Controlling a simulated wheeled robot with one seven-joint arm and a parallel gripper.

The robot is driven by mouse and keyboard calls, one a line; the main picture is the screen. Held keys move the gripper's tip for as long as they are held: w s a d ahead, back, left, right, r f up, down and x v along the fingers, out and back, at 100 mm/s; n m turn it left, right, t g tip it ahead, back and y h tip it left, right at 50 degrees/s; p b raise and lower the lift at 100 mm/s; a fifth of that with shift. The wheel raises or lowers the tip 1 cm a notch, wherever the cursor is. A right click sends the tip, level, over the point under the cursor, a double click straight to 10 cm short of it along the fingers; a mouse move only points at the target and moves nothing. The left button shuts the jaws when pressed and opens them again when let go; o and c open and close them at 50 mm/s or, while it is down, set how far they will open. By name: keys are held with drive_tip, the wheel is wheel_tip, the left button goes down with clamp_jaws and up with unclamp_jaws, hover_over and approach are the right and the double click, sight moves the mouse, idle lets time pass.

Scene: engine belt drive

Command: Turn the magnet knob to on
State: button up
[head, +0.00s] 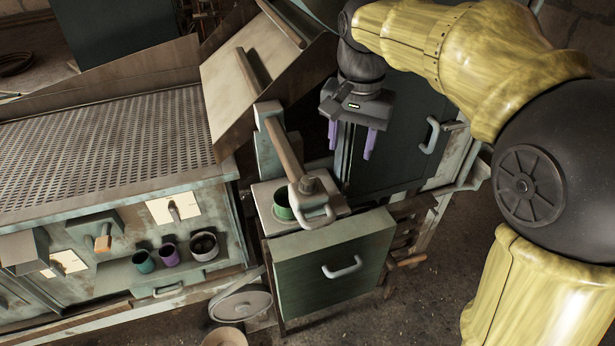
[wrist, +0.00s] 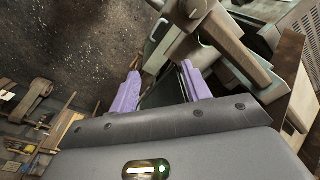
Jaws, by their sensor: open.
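A small grey knob (head: 173,210) stands on a pale square plate on the bench front at left. An orange-tipped knob or lever (head: 103,240) sits left of it, below a small hood. I cannot tell which of them is the magnet knob, and no on or off marking is readable. My gripper (head: 351,143) is open, its purple fingers pointing down beside the dark green cabinet, well to the right of both knobs. Nothing shows between the fingers in the wrist view (wrist: 160,70); neither front knob can be made out there.
A press-like fixture with a long bar (head: 284,150) and a green cup (head: 283,206) stands between my gripper and the bench front. A green drawer (head: 330,265) is below it. Several cups, including a purple one (head: 169,254), sit on a shelf under the knobs. A perforated bench top (head: 100,150) is at left.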

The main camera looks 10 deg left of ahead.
drive_tip(key=s+d+f+n+t+b, duration=0.1)
drive_tip(key=s+d+f, duration=0.4)
drive_tip(key=d+f, duration=0.4)
drive_tip(key=s+d+f+n+b, duration=0.1)
drive_tip(key=s+d+f, duration=0.5)
drive_tip(key=f, duration=0.8)
drive_tip(key=d, duration=0.3)
drive_tip(key=shift+d+t, duration=0.25)
drive_tip(key=shift+t, duration=0.15)
drive_tip(key=shift+f, duration=0.1)
drive_tip(key=shift+c, duration=1.3)
drive_tip(key=shift+d, duration=0.1)
